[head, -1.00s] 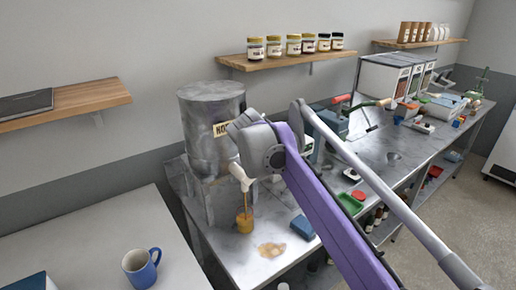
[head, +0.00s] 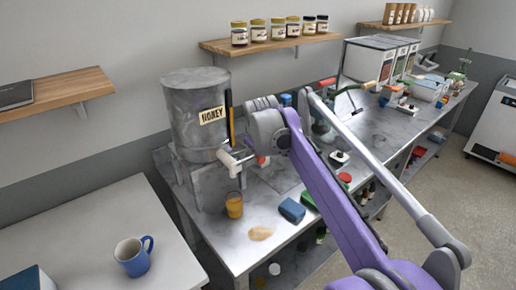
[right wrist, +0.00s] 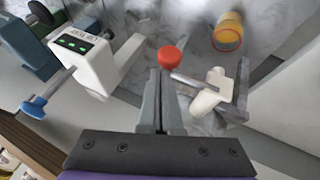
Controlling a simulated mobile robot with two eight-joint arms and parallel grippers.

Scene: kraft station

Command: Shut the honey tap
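The grey honey tank (head: 195,118) with its HONEY label stands on the left end of the steel bench. Its white tap (head: 232,162) sticks out low on the front, above a jar of honey (head: 234,206). No honey stream shows between tap and jar. In the right wrist view, the tap's white part (right wrist: 210,92) and a metal rod lie just right of my right gripper (right wrist: 162,100), whose fingers are together with nothing seen between them. The jar (right wrist: 228,30) is beyond. In the head view my right arm hides the fingertips. My left gripper is out of view.
A honey-coloured patch (head: 260,233) and a blue block (head: 292,211) lie on the bench in front. A white device with green lights (right wrist: 90,62) and a red knob (right wrist: 170,57) are near the right gripper. A blue mug (head: 132,258) stands on the left table.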

